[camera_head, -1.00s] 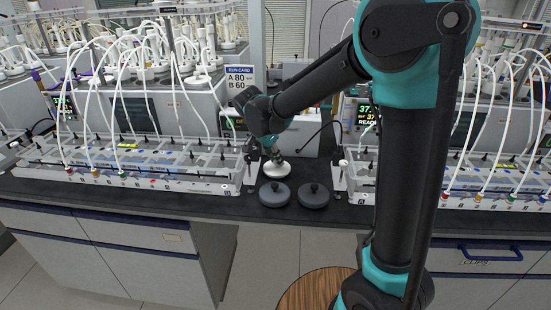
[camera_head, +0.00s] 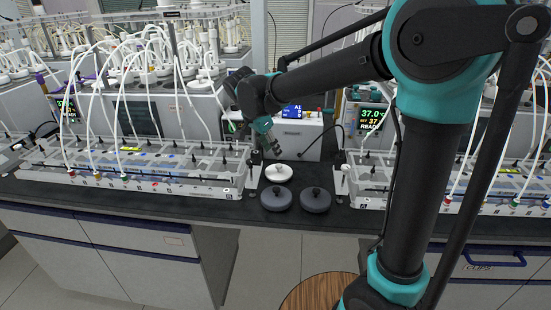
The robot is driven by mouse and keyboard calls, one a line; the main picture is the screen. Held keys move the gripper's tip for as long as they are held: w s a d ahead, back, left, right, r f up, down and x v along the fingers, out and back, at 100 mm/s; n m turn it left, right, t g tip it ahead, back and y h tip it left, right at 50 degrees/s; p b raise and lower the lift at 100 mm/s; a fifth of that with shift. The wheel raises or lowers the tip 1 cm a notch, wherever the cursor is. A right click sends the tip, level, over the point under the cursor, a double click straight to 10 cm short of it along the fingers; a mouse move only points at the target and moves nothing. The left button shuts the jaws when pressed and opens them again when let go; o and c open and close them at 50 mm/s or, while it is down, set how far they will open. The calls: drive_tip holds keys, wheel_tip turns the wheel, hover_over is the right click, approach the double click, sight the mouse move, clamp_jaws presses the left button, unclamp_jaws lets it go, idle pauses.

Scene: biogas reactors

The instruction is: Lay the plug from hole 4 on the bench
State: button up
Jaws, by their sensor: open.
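A white round plug (camera_head: 278,173) with a small knob lies flat on the dark bench top (camera_head: 240,212), in the gap between the two reactor racks. My gripper (camera_head: 274,148) is open just above and behind the plug, apart from it as far as I can tell, and holds nothing visible. The fingers are small and partly dark against the bench. I cannot make out which hole is hole 4.
Two dark grey round lids, the left lid (camera_head: 276,198) and the right lid (camera_head: 315,199), lie in front of the white plug. The left rack (camera_head: 140,165) and right rack (camera_head: 375,180), with tubes, flank the gap.

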drive_tip(key=v, duration=0.5)
idle(0.8)
drive_tip(key=shift+f, duration=0.1)
idle(0.4)
